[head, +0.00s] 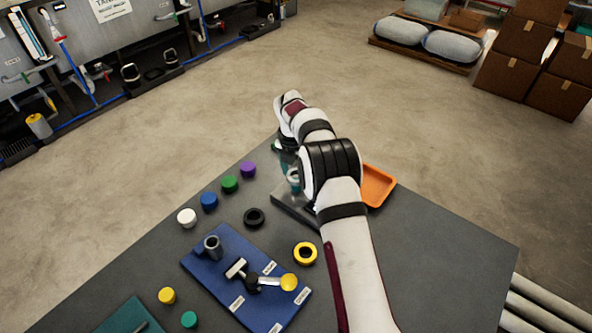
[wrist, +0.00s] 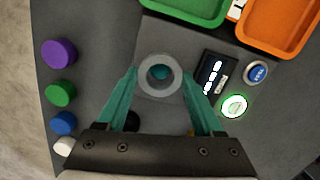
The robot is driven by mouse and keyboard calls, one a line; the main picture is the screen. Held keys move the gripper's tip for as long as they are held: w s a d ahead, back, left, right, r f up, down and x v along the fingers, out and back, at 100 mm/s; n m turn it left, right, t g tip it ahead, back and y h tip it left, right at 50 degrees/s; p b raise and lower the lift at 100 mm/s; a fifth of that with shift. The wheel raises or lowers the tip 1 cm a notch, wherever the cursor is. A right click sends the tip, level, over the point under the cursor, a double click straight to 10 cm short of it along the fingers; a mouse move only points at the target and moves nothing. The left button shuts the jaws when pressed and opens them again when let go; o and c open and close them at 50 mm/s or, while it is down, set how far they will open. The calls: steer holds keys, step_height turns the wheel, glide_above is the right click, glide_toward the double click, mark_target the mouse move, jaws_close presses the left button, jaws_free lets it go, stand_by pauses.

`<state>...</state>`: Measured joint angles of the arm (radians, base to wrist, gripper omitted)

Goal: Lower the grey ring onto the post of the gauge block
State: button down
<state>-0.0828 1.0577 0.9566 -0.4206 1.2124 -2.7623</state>
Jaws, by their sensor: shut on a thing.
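The grey ring (wrist: 160,91) is between the teal fingertips of my gripper (wrist: 160,74), which is shut on it from both sides. The ring is over the grey gauge block (wrist: 168,36), which carries a dark display, a blue button and a lit green-white button. Through the ring's hole a small teal round shape shows, probably the post's top. I cannot tell how high the ring is above it or whether the post is inside it. In the head view the ring (head: 293,177) shows beside my wrist, and the block (head: 283,202) is partly hidden by my arm.
An orange tray (wrist: 285,30) and a green tray (wrist: 185,8) lie beyond the block. Purple (head: 248,169), green, blue and white caps line the table edge. A black ring (head: 254,217), a yellow ring (head: 305,253) and a blue board (head: 222,272) with fittings lie nearer.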

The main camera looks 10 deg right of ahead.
steer(key=shift+f, duration=1.75)
stand_by(0.6)
jaws_free()
steer(key=shift+r, duration=4)
